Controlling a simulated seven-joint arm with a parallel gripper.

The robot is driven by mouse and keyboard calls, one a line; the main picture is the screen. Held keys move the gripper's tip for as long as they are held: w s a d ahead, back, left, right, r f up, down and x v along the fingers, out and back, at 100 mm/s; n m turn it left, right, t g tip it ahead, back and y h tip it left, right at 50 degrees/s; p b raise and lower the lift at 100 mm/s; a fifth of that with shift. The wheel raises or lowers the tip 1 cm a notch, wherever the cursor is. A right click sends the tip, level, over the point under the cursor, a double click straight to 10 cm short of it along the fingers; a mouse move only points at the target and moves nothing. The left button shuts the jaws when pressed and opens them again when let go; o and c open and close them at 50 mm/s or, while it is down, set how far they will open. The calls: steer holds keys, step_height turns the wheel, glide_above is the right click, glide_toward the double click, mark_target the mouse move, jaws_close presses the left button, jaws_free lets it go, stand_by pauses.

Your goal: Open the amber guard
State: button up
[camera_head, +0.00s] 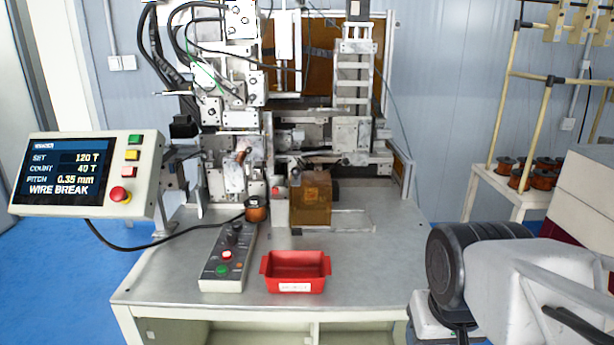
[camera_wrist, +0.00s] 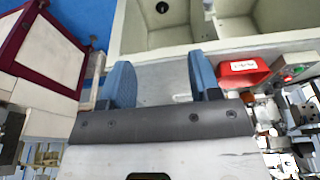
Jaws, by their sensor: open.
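The amber guard (camera_head: 310,201) is a small translucent amber box on the machine's table, in front of the winder's lower part, in the head view. It looks closed, though its hinge and handle are too small to make out. My gripper (camera_wrist: 157,88) shows in the wrist view with its two blue fingers apart and nothing between them. It is away from the guard, off the table's front right side. The guard cannot be made out in the wrist view. The gripper's fingers do not show in the head view.
A red tray (camera_head: 296,284) sits at the table's front, with a button box (camera_head: 230,258) and a copper spool (camera_head: 256,211) to its left. A screen panel (camera_head: 88,175) reads WIRE BREAK. A spool rack (camera_head: 490,170) stands at right. The table's right front is clear.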

steer(key=w+a+r+m, duration=0.1)
steer(key=w+a+r, duration=0.1)
steer(key=w+r, duration=0.35)
steer(key=w+a+r, duration=0.1)
steer(key=w+r, duration=0.1)
steer(key=w, duration=0.7)
steer(key=m+y, duration=0.3)
steer(key=m, duration=0.1)
glide_toward(297, 169)
steer(key=f, duration=0.2)
steer(key=shift+w+a+r+g, duration=0.15)
steer(key=shift+w+g, duration=0.25)
steer(key=shift+w, duration=0.25)
steer(key=shift+x, duration=4)
jaws_close()
